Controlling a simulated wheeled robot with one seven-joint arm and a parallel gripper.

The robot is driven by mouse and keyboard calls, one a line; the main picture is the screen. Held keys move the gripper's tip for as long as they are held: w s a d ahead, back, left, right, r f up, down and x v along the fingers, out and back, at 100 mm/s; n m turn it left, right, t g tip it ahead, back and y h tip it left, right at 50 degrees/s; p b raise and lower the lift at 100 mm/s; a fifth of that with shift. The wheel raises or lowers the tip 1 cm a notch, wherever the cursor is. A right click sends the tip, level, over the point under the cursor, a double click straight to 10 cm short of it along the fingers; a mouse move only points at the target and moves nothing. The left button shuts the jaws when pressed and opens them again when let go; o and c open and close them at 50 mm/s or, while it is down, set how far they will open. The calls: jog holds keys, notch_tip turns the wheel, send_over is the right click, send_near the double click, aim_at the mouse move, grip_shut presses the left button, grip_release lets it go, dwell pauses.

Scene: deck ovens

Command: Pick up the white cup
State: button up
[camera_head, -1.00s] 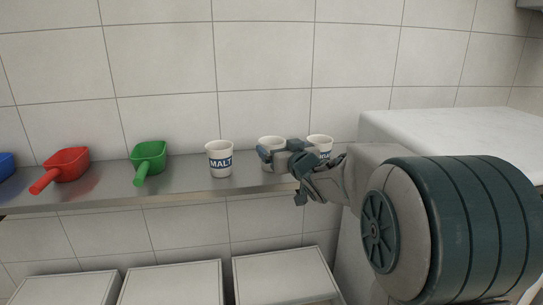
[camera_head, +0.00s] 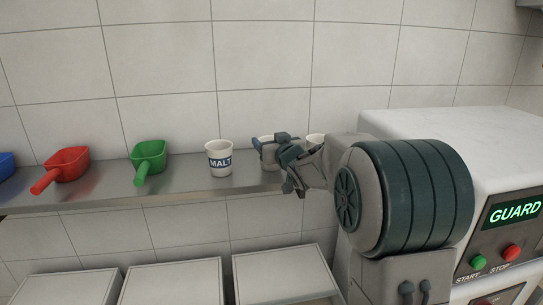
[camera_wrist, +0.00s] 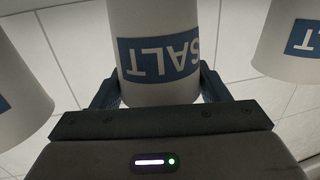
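Three white cups with blue labels stand in a row on a metal shelf (camera_head: 205,186). The left one (camera_head: 219,166) reads MALT. The middle cup (camera_head: 266,139) is partly hidden by my gripper (camera_head: 271,147); the wrist view shows it upside down, reading SALT (camera_wrist: 158,55). The right cup (camera_head: 315,139) is mostly hidden behind my arm. In the wrist view my gripper's fingers (camera_wrist: 160,88) lie on either side of the SALT cup, close to its walls. No firm grip shows, and the cup looks upright on the shelf.
Green (camera_head: 149,160), red (camera_head: 67,168) and blue (camera_head: 6,165) scoops lie to the left. A white machine (camera_head: 450,135) with a GUARD display and START and STOP buttons stands at right. Pale lidded boxes (camera_head: 173,283) are below. A tiled wall is behind.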

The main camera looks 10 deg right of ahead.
jog(key=shift+c, duration=0.6)
